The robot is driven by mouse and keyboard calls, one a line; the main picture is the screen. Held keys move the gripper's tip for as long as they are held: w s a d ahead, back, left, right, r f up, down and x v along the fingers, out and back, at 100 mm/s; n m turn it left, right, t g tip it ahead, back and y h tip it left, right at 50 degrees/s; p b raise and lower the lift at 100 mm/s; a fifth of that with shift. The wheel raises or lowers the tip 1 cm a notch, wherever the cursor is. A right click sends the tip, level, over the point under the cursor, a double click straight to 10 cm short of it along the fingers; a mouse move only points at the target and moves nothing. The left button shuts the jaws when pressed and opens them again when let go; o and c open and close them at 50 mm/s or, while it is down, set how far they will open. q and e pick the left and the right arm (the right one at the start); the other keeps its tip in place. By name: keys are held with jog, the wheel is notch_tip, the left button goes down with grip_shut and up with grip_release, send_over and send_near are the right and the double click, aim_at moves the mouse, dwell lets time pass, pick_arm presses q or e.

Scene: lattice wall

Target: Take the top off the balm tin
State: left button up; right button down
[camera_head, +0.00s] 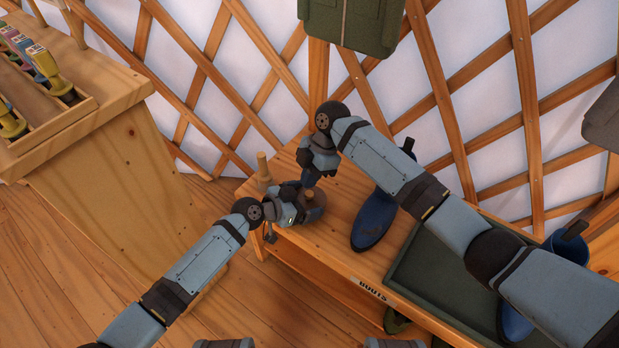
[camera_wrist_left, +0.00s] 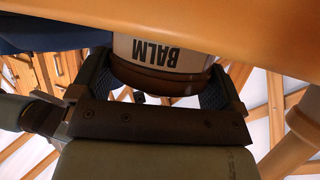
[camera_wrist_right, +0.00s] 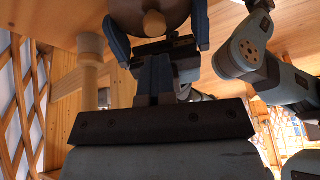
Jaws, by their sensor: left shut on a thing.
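The balm tin (camera_wrist_left: 155,50) is a round tin with a pale BALM label, upside down in the left wrist view. My left gripper (camera_head: 300,207) is shut on the tin's sides, at the left end of the bench. The tin's dark brown round lid (camera_wrist_right: 135,8) has a small wooden knob (camera_wrist_right: 154,23) in the middle, seen in the right wrist view. My right gripper (camera_head: 310,180) is just above the knob. Its fingers (camera_wrist_right: 154,62) are close together; I cannot tell whether any gap remains between them. In the right wrist view the knob shows clear beyond their tips.
A wooden peg (camera_head: 263,165) stands on the bench (camera_head: 340,185) left of the tin. A blue boot (camera_head: 372,222) stands to the right, then a dark green tray (camera_head: 415,262). A wooden counter (camera_head: 60,150) is at left, and the lattice wall (camera_head: 240,95) is behind.

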aim_at(309, 193)
jog(key=shift+r, duration=2)
pick_arm(q)
jog(key=o, duration=0.9)
pick_arm(e)
jog(key=shift+a, duration=0.1)
